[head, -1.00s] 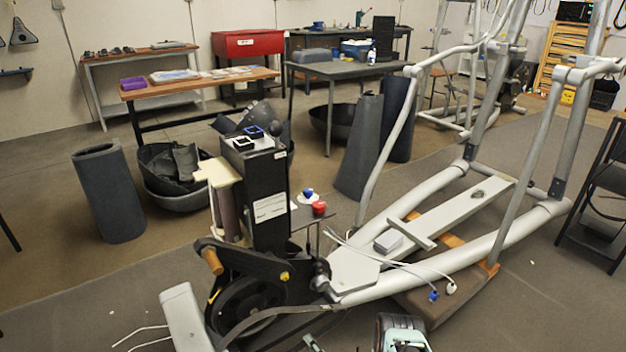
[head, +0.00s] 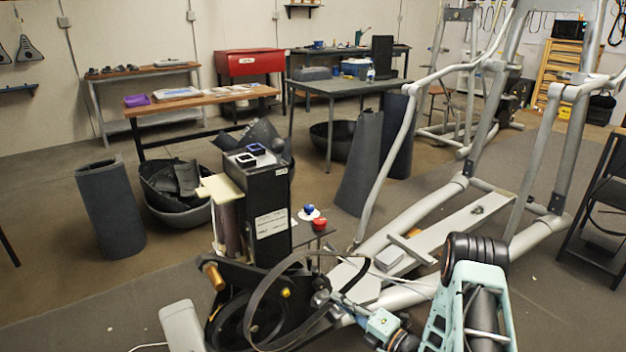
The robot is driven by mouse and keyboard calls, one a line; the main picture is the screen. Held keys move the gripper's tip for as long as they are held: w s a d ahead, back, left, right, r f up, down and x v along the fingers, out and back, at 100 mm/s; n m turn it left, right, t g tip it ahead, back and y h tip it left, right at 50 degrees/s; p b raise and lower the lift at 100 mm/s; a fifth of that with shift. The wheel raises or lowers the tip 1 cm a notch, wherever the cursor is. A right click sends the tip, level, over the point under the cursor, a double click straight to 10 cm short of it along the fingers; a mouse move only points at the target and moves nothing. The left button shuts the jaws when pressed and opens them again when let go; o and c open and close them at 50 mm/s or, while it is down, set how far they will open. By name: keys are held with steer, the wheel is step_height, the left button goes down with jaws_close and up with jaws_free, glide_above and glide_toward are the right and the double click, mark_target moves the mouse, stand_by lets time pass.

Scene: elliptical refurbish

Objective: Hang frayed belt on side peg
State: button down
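The frayed belt (head: 258,293) is a thin dark loop, raised and tilted in front of the black machine housing, above the flywheel (head: 235,325). My gripper (head: 328,302) reaches in from the lower right at the belt's right side. Its fingers are small and partly hidden, but the belt appears to hang from them. Fraying is too small to make out. A short tan peg-like piece (head: 213,277) sticks out at the left of the flywheel cover. I cannot tell whether it is the side peg.
The elliptical's grey frame (head: 440,230) fills the right side. A black upright box (head: 268,210) stands behind the belt. A small side table with a red knob (head: 319,224) is beside it. A dark rolled mat (head: 110,210) stands left. Floor at the lower left is mostly clear.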

steer(key=s+d+r+n+g+y, duration=0.1)
steer(key=s+d+r, duration=0.1)
steer(key=s+r, duration=0.35)
steer(key=s+d+r, duration=0.2)
steer(key=r, duration=0.6)
steer(key=s+d+r+n+g+y, duration=0.1)
steer(key=s+d+r, duration=0.1)
steer(key=s+r, duration=0.35)
steer(key=w+a+r+m+t+h+p, duration=0.1)
steer(key=w+r+m+t+h+p, duration=0.1)
steer(key=w+r+p, duration=0.35)
steer(key=w+r+m+t+h+p, duration=0.1)
steer(key=w+r+h+p, duration=0.15)
steer(key=r+p, duration=0.65)
steer(key=w+a+r+m+t+h+p, duration=0.15)
steer(key=w+r+p, duration=0.3)
steer(key=r, duration=0.65)
step_height(320, 180, up, 20)
steer(key=d+m+t+h+p, duration=0.2)
steer(key=m+h+p, duration=0.4)
steer(key=p, duration=1.2)
steer(key=h, duration=0.2)
steer(key=shift+w+d+f+t+h, duration=0.15)
steer(key=shift+w+d+t+h, duration=0.1)
steer(key=shift+w+t+h, duration=0.15)
steer(key=shift+d, duration=0.15)
